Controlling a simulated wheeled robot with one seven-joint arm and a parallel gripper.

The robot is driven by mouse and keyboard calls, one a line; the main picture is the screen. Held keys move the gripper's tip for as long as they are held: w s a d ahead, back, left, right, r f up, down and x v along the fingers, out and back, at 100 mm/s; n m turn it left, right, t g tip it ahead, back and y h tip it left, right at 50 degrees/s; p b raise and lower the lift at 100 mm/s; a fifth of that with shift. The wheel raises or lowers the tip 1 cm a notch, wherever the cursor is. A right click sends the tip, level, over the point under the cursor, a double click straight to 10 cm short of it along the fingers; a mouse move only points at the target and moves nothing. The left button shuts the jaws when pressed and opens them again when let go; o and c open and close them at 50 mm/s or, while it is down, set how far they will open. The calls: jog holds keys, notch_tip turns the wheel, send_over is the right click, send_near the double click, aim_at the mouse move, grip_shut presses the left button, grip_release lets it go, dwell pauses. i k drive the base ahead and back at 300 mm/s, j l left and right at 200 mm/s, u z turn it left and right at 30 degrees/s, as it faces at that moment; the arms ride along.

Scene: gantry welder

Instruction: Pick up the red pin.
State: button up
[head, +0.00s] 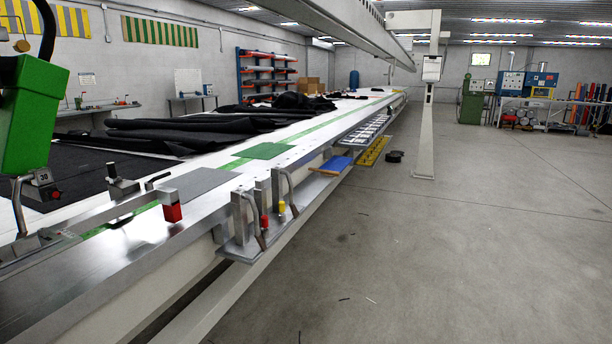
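A small red pin (264,221) stands on the narrow metal side shelf (243,252) at the table's near edge. It sits among upright grey metal blocks and curved dark handles, which hide part of it. A similar yellow pin (281,207) stands just behind it to the right. My gripper is not in view.
The long white table (130,238) carries dark fabric (170,135), a grey sheet (205,182) and a green sheet (265,150). A green machine head (25,115) stands at left. A blue item (335,164) lies farther along the side. The floor at right is mostly clear.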

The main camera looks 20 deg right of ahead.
aim_at(264, 219)
jog(key=i+l+z, duration=0.15)
jog(key=i+z, duration=0.25)
jog(key=i, duration=0.45)
jog(key=i+j+z, duration=0.15)
jog(key=i+z, duration=0.2)
jog(key=i, duration=0.45)
